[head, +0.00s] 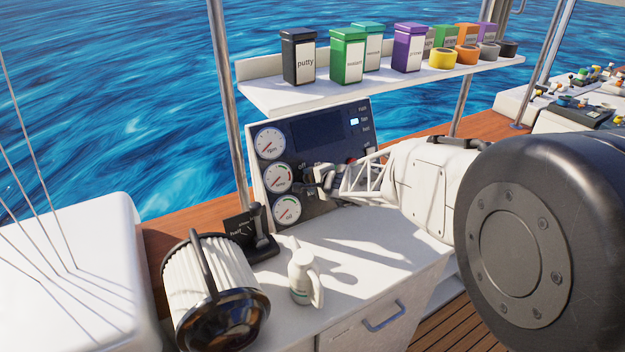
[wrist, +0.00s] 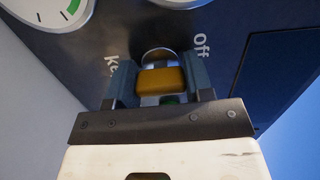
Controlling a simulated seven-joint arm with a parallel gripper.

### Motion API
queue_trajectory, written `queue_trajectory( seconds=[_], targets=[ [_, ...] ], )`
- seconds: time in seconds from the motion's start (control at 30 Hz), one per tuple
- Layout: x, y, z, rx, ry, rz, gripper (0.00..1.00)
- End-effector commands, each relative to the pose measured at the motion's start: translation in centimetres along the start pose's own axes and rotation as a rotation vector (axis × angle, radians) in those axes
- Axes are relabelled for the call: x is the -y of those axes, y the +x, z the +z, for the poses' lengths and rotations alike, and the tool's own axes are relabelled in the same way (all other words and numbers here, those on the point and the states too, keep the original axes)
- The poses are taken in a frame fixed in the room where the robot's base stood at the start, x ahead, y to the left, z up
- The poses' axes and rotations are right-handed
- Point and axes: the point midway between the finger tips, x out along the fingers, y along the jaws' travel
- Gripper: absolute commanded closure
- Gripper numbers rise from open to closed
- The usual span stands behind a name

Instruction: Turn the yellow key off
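The yellow key (wrist: 161,82) shows in the wrist view on the dark panel (wrist: 240,22), with a round metal collar behind it. My gripper (wrist: 160,84) has one finger on each side of the key. The key fills the gap, and the fingers appear shut on it. The word "Off" is printed to the right of the key, and a partly covered label, seemingly "Key", is at left. In the head view my gripper (head: 325,182) is at the lower middle of the instrument panel (head: 308,132). The key is hidden there.
Several gauges (head: 271,142) line the panel's left side. A shelf (head: 290,98) with canisters and tape rolls overhangs the panel. A throttle lever (head: 259,228), a white bottle (head: 301,276) and a ribbed filter (head: 203,285) stand on the counter (head: 365,258). The counter right of the bottle is clear.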

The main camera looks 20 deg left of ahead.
Motion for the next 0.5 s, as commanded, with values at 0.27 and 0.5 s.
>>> queue_trajectory(
  seconds=[0.27, 0.5],
  targets=[
    [0.01, 0.00, 0.01, 0.000, 0.000, 0.000, 0.28],
    [0.02, -0.07, 0.01, 0.000, 0.001, 0.000, 0.28]
  ],
)
